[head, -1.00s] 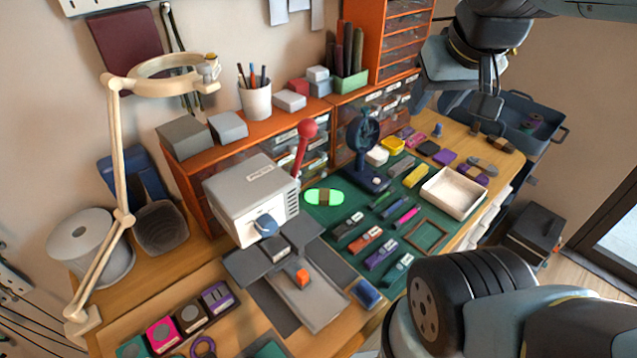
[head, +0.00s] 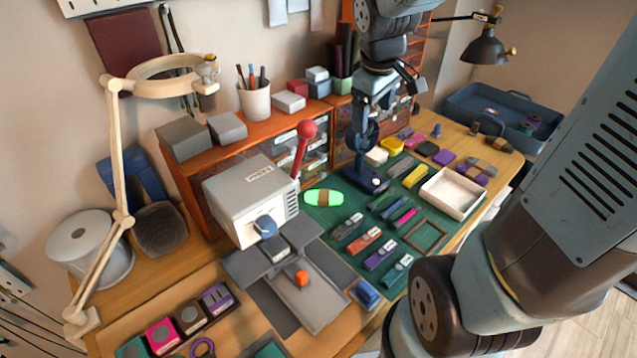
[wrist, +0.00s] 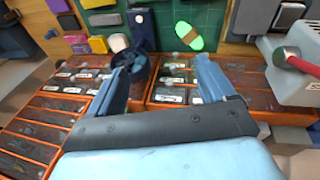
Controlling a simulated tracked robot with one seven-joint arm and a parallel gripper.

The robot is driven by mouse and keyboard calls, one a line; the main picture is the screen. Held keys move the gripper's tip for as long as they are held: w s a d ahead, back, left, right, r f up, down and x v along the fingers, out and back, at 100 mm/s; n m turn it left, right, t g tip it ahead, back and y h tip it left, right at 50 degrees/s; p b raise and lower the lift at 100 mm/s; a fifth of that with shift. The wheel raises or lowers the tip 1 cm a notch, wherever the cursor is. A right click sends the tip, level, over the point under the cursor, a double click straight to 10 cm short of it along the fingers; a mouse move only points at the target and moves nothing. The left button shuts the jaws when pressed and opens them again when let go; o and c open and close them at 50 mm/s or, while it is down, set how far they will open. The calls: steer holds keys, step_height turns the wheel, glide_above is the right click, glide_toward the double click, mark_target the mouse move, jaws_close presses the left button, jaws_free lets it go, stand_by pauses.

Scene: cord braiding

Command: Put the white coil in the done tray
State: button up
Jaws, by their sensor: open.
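The white coil (head: 376,156) lies on the green mat beside the dark winder stand; it also shows in the wrist view (wrist: 118,42), next to a yellow piece. The only pale open tray I see, a white shallow one (head: 455,209), stands at the mat's right side and looks empty; I cannot read a label on it. My gripper (head: 372,112) is in front of the drawer units, near the top of the winder stand and apart from the coil. In the wrist view my gripper (wrist: 158,72) has its fingers spread with nothing held between them.
The dark winder stand (head: 362,150) with its wheel rises close to the coil. A grey press (head: 245,200) with a red-knobbed lever stands left. Orange drawers (wrist: 45,125) line the back. Several coloured pieces lie on the mat, including a green bundle (head: 323,197).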

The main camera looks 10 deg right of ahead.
steer(key=w+a+f+n+g, duration=0.2)
steer(key=w+a+f+n, duration=0.25)
steer(key=f, duration=0.45)
steer(key=n+y, duration=0.1)
steer(key=n, duration=0.3)
glide_above(324, 195)
steer(key=shift+m+g, duration=0.25)
steer(key=shift+g, duration=0.15)
steer(key=f, duration=1.7)
steer(key=shift+s+d, duration=0.1)
steer(key=shift+d, duration=0.15)
steer(key=shift+a+f, duration=0.15)
steer(key=shift+f, duration=1.2)
steer(key=shift+a+f, duration=0.15)
steer(key=shift+f, duration=1.15)
steer(key=c, duration=1.3)
steer(key=shift+c, duration=0.2)
steer(key=shift+r, duration=0.15)
